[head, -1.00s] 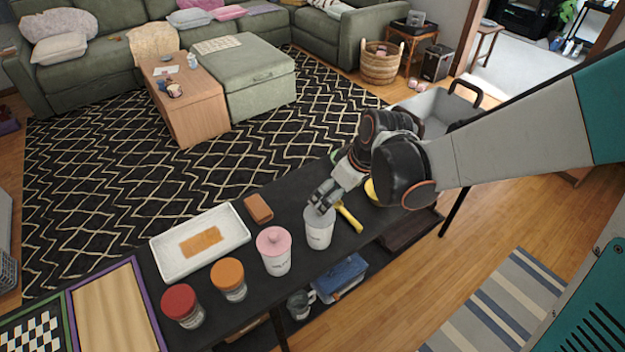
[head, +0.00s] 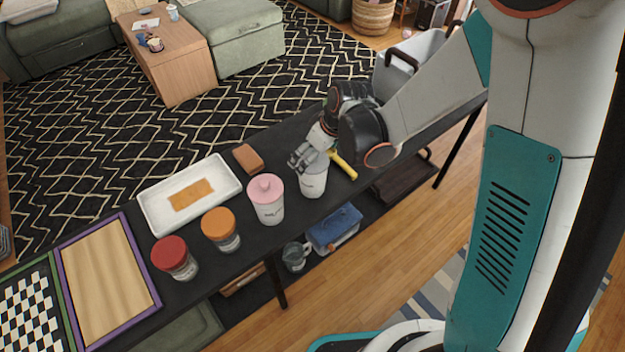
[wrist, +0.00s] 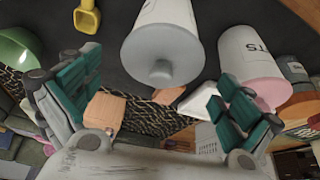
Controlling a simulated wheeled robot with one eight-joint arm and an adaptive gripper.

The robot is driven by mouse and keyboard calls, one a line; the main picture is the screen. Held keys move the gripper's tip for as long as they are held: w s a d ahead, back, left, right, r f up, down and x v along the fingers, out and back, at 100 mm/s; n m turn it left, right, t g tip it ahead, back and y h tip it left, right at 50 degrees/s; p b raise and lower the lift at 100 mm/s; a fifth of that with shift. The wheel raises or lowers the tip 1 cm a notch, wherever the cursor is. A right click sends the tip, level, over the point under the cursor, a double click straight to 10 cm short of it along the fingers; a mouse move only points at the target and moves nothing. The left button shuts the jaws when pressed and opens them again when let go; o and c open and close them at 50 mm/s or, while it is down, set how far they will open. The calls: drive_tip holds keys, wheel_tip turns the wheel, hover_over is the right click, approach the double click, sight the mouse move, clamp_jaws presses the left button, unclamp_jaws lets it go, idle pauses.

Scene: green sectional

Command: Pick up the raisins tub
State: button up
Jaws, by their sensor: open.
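A white tub with a pale lid (head: 314,182) stands upright on the dark table. Its label cannot be read in either view. My gripper (head: 302,158) is just above and behind it. In the wrist view the pale tub (wrist: 163,48) shows between the spread fingers of my gripper (wrist: 158,100), with its lid knob toward the camera. The fingers look apart from it. A similar white tub with a pink lid (head: 268,205) stands to its left; its label ends in "TS" in the wrist view (wrist: 245,55). I cannot confirm by label which is the raisins tub.
Orange-lidded (head: 221,228) and red-lidded (head: 174,258) jars stand further left. Behind are a white tray (head: 152,222) and a brown block (head: 248,158). A yellow-handled item (head: 344,167) lies right of the pale tub. A green bowl (wrist: 14,48) shows in the wrist view.

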drive_tip(key=shift+w+a+f, duration=0.1)
drive_tip(key=shift+a+f, duration=0.05)
drive_tip(key=shift+f, duration=0.3)
drive_tip(key=c, duration=1.9)
drive_tip(key=shift+o, duration=0.2)
drive_tip(key=shift+r, duration=0.2)
wheel_tip(320, 180, up, 20)
drive_tip(key=n+g+y+p, duration=0.1)
drive_tip(key=n+p, duration=0.4)
drive_tip(key=p, duration=0.1)
drive_tip(key=shift+f+n+g, duration=0.15)
drive_tip(key=shift+n+g, duration=0.15)
drive_tip(key=shift+g, duration=0.1)
